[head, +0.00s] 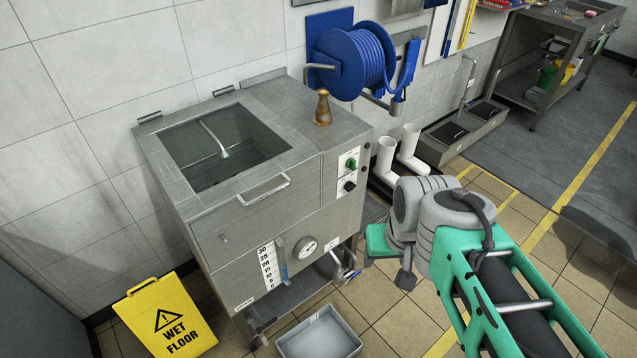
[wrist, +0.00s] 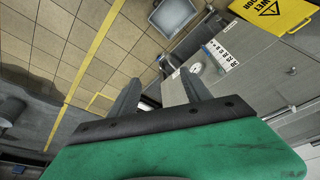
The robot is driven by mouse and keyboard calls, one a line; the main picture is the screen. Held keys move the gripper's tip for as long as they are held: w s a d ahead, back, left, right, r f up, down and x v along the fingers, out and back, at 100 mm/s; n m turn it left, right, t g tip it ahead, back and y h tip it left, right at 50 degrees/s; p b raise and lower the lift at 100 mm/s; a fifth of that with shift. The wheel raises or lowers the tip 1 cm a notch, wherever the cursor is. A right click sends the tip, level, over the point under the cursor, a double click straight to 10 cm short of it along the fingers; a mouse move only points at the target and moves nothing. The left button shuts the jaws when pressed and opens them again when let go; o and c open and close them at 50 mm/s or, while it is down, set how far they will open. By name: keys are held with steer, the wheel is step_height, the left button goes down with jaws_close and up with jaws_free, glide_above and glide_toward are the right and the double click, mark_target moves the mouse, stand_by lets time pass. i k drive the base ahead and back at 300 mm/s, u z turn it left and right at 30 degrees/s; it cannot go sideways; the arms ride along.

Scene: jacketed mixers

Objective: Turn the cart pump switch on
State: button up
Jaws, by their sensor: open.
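The stainless cart (head: 215,240) stands against the tiled wall in the head view. Its front carries a white panel with a green knob (head: 351,163) above a black knob (head: 349,186). I cannot read the labels, so I cannot tell which is the pump switch. My gripper (wrist: 158,78) shows in the wrist view with two dark fingers apart and nothing between them. In the head view its green body shows low, right of the cart front, partly behind my arm; its fingers are hard to make out there. The knobs do not show clearly in the wrist view.
A yellow wet floor sign (head: 168,318) stands left of the cart, and a grey tub (head: 319,335) sits in front. White boots (head: 386,158) stand right of the panel. A blue hose reel (head: 352,62) hangs above. Tiled floor is open at the right.

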mark_target(352, 165)
steer(key=k, duration=1)
steer(key=z, duration=1.45)
steer(key=i, duration=1.2)
steer(key=u, duration=2.7)
steer(key=i, duration=0.5)
steer(key=u, duration=0.05)
